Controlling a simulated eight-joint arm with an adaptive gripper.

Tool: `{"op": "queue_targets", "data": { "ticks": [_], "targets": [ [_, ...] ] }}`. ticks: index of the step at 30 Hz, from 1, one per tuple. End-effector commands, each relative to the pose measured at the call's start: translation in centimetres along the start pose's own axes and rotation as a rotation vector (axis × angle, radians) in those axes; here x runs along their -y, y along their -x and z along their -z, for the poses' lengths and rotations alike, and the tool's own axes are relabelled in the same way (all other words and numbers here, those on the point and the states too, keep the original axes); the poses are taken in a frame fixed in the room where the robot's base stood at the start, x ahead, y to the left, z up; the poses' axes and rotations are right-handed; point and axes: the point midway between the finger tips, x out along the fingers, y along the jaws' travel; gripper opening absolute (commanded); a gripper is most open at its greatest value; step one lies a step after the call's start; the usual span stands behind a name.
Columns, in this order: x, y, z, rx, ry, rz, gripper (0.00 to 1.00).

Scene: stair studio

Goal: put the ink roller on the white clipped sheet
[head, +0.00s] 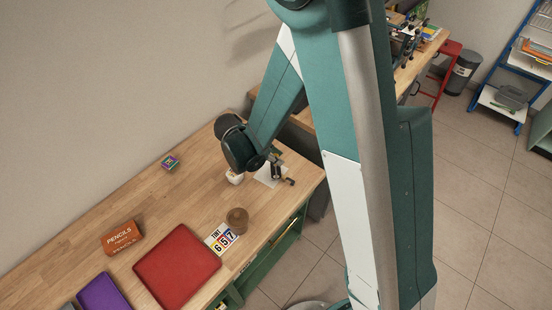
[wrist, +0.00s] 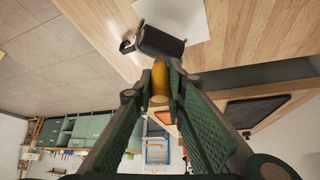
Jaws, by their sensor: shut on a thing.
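My gripper (wrist: 160,86) is shut on the yellow handle of the ink roller (wrist: 160,42) in the wrist view. The roller's dark head points away from the fingers, with a small hooked part at its left. The white sheet (wrist: 187,14) lies flat on the wooden table beyond the roller head, which partly covers it in this view. I cannot tell whether they touch. In the head view, my gripper (head: 277,169) and the dark roller (head: 289,181) are over or beside the white sheet (head: 264,179), near the table's right end. The sheet's clip cannot be made out.
A small white object (head: 234,177) stands left of the sheet. A brown jar (head: 237,220), number card (head: 222,238), red tray (head: 192,270), orange pencil box (head: 122,238), purple tray (head: 103,292) and colourful cube (head: 170,162) are on the wooden table (head: 205,190). The middle has free room.

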Motion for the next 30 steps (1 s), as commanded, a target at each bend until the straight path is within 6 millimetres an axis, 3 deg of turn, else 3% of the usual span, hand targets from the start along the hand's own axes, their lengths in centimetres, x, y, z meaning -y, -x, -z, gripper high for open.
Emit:
{"op": "queue_targets", "data": {
  "ticks": [25, 26, 28, 30],
  "targets": [
    [0.0, -1.0, -0.6, 0.0, 0.0, 0.0, 0.0],
    [0.0, -1.0, -0.6, 0.0, 0.0, 0.0, 0.18],
    [0.0, -1.0, -0.6, 0.0, 0.0, 0.0, 0.27],
    [0.0, -1.0, -0.6, 0.0, 0.0, 0.0, 0.29]
  ]
}}
